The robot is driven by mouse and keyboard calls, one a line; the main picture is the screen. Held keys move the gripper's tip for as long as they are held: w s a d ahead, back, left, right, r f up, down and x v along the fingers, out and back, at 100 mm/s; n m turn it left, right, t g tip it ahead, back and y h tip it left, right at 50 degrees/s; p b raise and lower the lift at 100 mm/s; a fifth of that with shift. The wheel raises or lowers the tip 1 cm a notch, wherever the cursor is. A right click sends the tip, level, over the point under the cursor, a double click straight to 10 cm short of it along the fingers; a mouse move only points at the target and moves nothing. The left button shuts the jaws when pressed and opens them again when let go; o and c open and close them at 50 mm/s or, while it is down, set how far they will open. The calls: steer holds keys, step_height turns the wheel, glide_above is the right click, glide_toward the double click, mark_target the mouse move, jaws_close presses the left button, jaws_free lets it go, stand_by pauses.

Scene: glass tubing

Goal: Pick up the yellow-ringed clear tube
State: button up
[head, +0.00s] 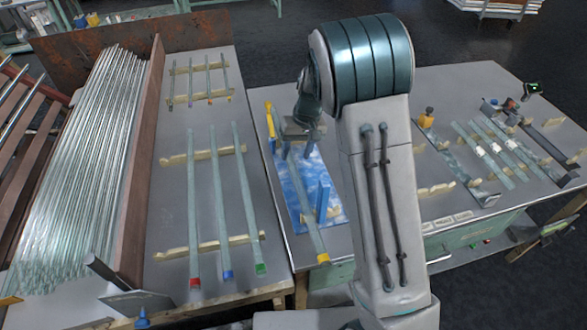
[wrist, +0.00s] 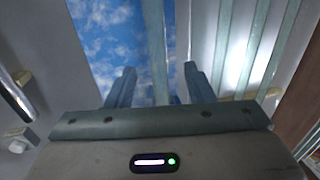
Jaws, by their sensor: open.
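The yellow-ringed clear tube (head: 314,232) lies lengthwise over a blue-and-white patterned mat (head: 293,205), its yellow ring (head: 323,258) toward the near end. My gripper (head: 301,140) is over the far part of this tube, with my arm reaching across the mat's right side. In the wrist view the tube (wrist: 158,50) runs between the two fingers of my open gripper (wrist: 160,70), with space on both sides. I cannot tell how high the fingers are above it. My gripper hides the tube's far end in the head view.
A blue upright (head: 323,200) stands close to the tube's right. Three tubes with red, blue and green rings (head: 226,205) lie on wooden supports to the left. A trough of many tubes (head: 80,170) is farther left. More tubes (head: 490,150) lie on the right table.

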mark_target(294, 165)
steer(key=shift+w+a+f+p, duration=0.1)
steer(key=shift+f+p, duration=0.1)
steer(key=shift+f, duration=0.7)
steer(key=shift+a+f+p, duration=0.15)
steer(key=shift+f, duration=0.75)
steer(key=shift+w+a+f+p, duration=0.1)
steer(key=shift+f+p, duration=0.1)
steer(key=shift+f, duration=0.7)
jaws_close()
